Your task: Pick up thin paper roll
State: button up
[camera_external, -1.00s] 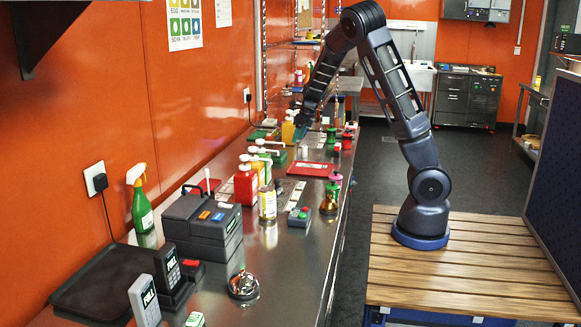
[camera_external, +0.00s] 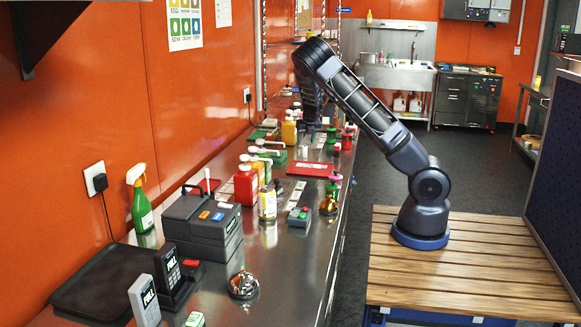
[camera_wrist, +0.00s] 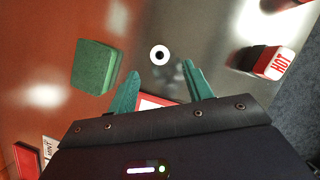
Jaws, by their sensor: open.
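A small white ring with a dark centre, which looks like the thin paper roll seen from above (camera_wrist: 160,55), stands on the steel counter in the wrist view. My gripper (camera_wrist: 161,68) is open above the counter, and its two teal fingers point toward the roll from either side. Nothing is between the fingers. In the external view a small white upright thing (camera_external: 304,153), perhaps the same roll, stands on the counter near the red board. My gripper is at the far part of the counter there; its fingertips are hard to make out.
In the wrist view a green block (camera_wrist: 95,66) lies left of the roll and a red container marked HOT (camera_wrist: 275,63) lies to the right. A red board (camera_external: 312,169) and several bottles crowd the counter (camera_external: 285,262). An orange wall (camera_external: 110,60) runs along its left.

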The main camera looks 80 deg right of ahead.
aim_at(304, 149)
jog(key=shift+d+x, duration=0.2)
jog(key=shift+x, duration=3.9)
jog(key=shift+r, duration=0.1)
jog(key=c, duration=1)
jog(key=shift+r, duration=0.15)
jog(key=shift+c, duration=0.2)
